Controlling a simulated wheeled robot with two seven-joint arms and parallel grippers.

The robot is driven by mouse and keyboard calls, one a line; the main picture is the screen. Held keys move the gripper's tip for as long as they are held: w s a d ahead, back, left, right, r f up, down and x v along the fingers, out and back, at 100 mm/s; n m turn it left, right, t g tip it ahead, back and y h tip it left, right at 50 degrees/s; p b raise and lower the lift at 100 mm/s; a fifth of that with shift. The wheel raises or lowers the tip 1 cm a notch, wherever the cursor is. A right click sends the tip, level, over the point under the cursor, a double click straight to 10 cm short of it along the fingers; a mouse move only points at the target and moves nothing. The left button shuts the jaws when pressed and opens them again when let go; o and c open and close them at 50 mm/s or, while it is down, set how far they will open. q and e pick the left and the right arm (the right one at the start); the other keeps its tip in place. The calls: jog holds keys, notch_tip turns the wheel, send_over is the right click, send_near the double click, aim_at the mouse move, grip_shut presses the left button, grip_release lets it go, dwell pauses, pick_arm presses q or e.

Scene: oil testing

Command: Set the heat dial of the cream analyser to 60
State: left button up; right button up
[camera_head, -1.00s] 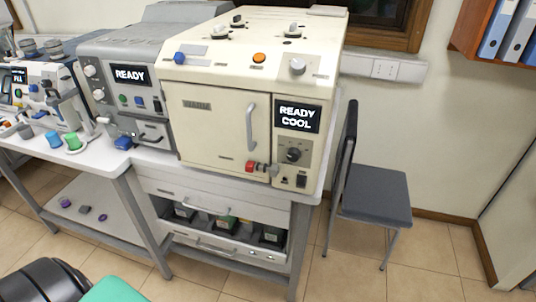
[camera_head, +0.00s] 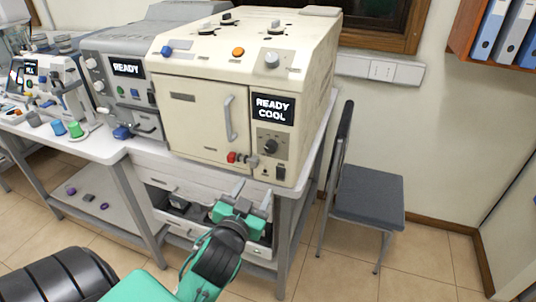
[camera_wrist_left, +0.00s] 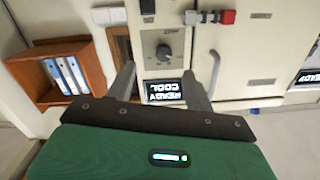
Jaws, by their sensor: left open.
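The cream analyser (camera_head: 190,118) stands on the bench, its door shut. Its display (camera_head: 272,109) reads "READY COOL". The black heat dial (camera_head: 270,146) sits on a grey plate just below the display; its scale is too small to read. In the left wrist view, which is upside down, the dial (camera_wrist_left: 164,51) and display (camera_wrist_left: 165,89) show ahead between the fingers. My left gripper (camera_head: 253,192) is open and empty, below and in front of the dial, apart from the analyser. It also shows in the left wrist view (camera_wrist_left: 165,80). My right gripper is not in view.
A red-ended knob (camera_head: 232,157) and the door handle (camera_head: 229,118) stick out left of the dial. A black switch (camera_head: 280,173) is below it. A grey analyser (camera_head: 125,95) stands to the left. A chair (camera_head: 366,200) stands right of the bench.

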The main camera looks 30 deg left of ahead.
pick_arm(q)
notch_tip(320, 180, up, 2)
send_near(270, 150)
jog(key=p+x, duration=0.1)
jog(key=x, duration=0.6)
jog(key=shift+w, duration=0.1)
jog(key=shift+w+a, duration=0.15)
jog(key=shift+w, duration=0.4)
jog(key=shift+c, duration=1.1)
jog(key=c, duration=0.8)
jog(key=shift+o, duration=0.2)
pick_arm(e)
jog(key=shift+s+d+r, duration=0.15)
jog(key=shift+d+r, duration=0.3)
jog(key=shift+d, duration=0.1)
